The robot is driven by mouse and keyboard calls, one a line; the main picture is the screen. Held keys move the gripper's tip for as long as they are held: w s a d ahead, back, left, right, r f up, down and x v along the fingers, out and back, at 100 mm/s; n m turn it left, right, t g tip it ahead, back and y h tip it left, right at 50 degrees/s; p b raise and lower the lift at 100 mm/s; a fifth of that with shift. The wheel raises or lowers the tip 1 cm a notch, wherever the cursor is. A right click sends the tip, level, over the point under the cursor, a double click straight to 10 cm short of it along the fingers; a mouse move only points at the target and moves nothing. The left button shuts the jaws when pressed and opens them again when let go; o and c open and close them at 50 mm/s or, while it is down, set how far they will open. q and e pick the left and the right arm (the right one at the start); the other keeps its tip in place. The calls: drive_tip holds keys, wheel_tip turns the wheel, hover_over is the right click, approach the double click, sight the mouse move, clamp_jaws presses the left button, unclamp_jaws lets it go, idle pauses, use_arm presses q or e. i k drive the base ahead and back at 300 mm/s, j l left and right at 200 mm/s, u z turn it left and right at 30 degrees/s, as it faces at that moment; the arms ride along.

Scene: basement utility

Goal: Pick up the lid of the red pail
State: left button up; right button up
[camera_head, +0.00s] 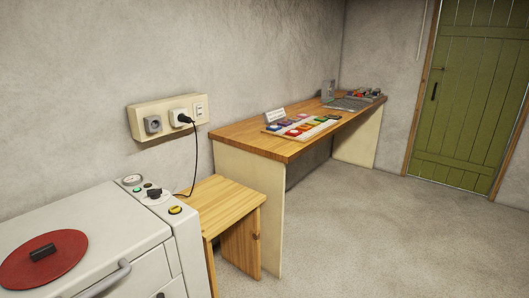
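No pail can be made out in the head view. A round red disc (62,264) with a dark block-like handle (42,252) in its middle lies flat on the white cabinet top at the lower left; I cannot tell whether it is the lid of the red pail. Neither of my grippers shows in the view.
The white cabinet (110,225) has a grey bar handle and a control panel with knobs. A low wooden stool (222,200) stands beside it. A wooden workbench (240,134) holds colourful items. A wall socket panel (168,117) has a plugged cord. Open floor (370,235) lies right, before a green door (468,90).

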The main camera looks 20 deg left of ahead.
sight(44, 258)
drive_tip(key=i+l+u, duration=0.15)
drive_tip(key=u, duration=0.2)
drive_tip(key=i+l+u, duration=0.15)
drive_tip(key=u, duration=0.2)
drive_tip(key=i+l+u, duration=0.1)
drive_tip(key=u, duration=0.25)
drive_tip(key=l, duration=0.1)
